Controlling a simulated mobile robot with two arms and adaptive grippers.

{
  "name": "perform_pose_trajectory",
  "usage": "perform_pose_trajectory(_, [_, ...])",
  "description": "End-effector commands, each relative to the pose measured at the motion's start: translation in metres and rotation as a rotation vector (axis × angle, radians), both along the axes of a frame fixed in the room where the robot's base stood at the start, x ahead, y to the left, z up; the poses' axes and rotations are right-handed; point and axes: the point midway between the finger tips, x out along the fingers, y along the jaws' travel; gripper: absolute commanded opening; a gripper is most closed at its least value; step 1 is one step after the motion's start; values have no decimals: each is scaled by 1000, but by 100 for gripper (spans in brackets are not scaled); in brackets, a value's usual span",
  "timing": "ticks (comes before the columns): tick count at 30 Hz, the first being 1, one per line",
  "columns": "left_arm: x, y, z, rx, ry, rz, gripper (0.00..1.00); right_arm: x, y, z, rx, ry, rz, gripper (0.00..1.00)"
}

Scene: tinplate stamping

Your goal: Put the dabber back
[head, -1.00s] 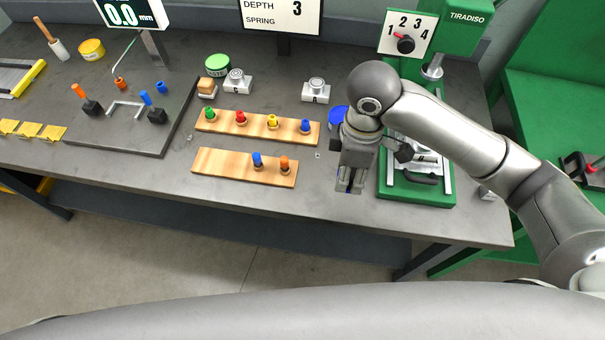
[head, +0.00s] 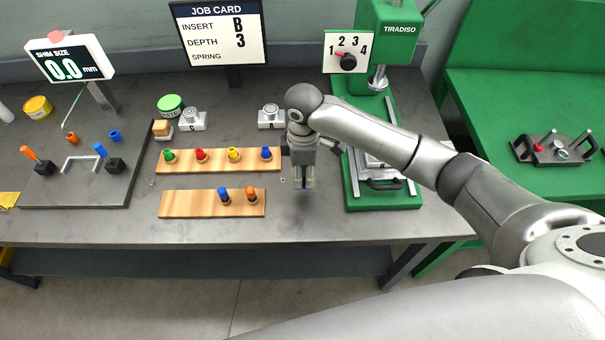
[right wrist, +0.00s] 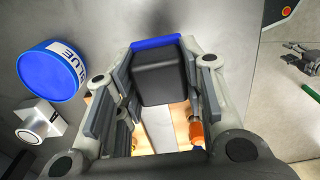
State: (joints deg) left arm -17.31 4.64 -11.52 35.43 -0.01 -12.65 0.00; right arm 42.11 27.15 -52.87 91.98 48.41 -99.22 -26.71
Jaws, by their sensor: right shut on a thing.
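My right gripper (head: 304,186) points down over the table, between the pegged wooden boards and the green press. It is shut on a black block with a blue end (right wrist: 160,80), which I take to be the dabber. The blue end is at the fingertips' far side in the right wrist view. In the head view the gripper mostly hides the held piece. A blue tin (right wrist: 52,78) marked BLUE lies beside the gripper in the right wrist view. My left gripper is not in view.
Two wooden boards with coloured pegs, a rear one (head: 218,167) and a front one (head: 190,204), lie left of the gripper. A green press (head: 408,200) stands at right.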

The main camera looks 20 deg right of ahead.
Motion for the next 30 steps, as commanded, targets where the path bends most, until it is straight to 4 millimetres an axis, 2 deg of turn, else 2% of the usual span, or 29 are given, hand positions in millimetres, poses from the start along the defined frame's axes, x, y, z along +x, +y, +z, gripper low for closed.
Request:
perform_pose_trajectory(11, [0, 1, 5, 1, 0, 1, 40, 18, -3, -22, -1, 1, -1, 18])
perform_pose_trajectory(15, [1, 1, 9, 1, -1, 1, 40, 18, -3, -43, -1, 2, 0, 18])
perform_pose_trajectory(18, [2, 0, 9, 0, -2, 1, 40, 18, -3, -51, -1, 1, 1, 18])
perform_pose_trajectory(29, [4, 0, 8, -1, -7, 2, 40, 18, -3, -56, 0, 0, 0, 18])
perform_pose_trajectory(30, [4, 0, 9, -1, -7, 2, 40, 18, -4, -56, 0, -1, 0, 40])
